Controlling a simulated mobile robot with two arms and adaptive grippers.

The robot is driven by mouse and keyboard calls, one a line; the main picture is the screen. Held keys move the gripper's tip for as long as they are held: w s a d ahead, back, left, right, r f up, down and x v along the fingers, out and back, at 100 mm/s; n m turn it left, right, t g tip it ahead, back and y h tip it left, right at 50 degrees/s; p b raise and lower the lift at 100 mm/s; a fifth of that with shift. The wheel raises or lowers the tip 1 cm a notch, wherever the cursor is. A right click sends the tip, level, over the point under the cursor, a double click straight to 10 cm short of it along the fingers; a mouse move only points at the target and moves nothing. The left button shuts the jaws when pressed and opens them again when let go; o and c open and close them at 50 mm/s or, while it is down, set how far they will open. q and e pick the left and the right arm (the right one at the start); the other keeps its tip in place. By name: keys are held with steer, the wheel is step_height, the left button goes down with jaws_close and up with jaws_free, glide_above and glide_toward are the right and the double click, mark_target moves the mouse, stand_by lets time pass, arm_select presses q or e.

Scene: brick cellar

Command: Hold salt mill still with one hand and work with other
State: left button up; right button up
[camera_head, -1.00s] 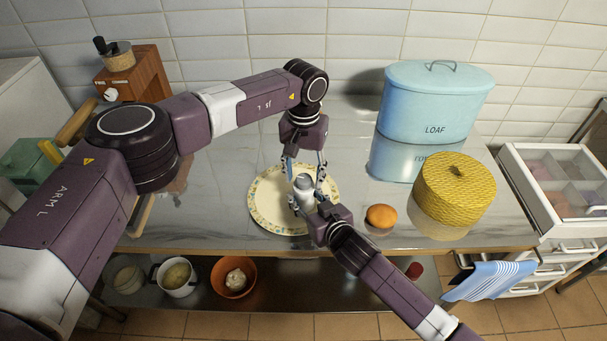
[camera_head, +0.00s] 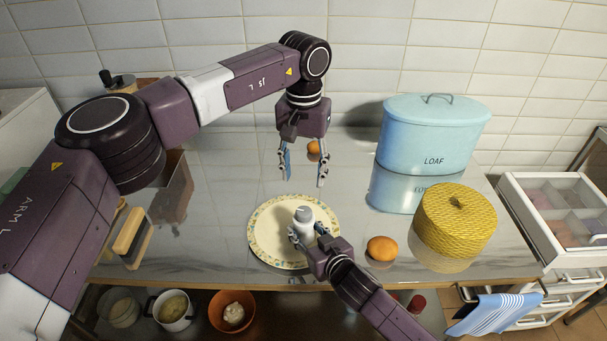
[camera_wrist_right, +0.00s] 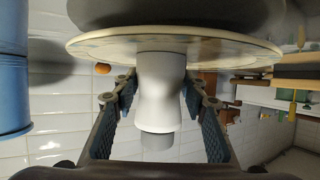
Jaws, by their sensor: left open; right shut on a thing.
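The salt mill (camera_head: 304,214), white with a grey top, stands upright on a cream plate with a patterned rim (camera_head: 262,248). My right gripper (camera_head: 309,236) comes in from the front right and is shut on the mill. In the right wrist view the picture is upside down: the mill (camera_wrist_right: 160,90) is between the two fingers, with its base at the plate (camera_wrist_right: 210,45). My left gripper (camera_head: 304,180) is open and empty, fingers pointing down, above and behind the mill and apart from it.
An orange (camera_head: 381,248) lies right of the plate, near a yellow woven basket (camera_head: 456,222) and blue loaf bin (camera_head: 433,135). Another orange (camera_head: 313,148) shows behind my left gripper's fingers. A wooden brush-like item (camera_head: 131,232) lies left.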

steer(key=o, duration=1.4)
steer(key=shift+s, duration=0.1)
steer(key=v, duration=1.1)
steer(key=shift+s+d+r, duration=0.2)
steer(key=shift+s, duration=0.1)
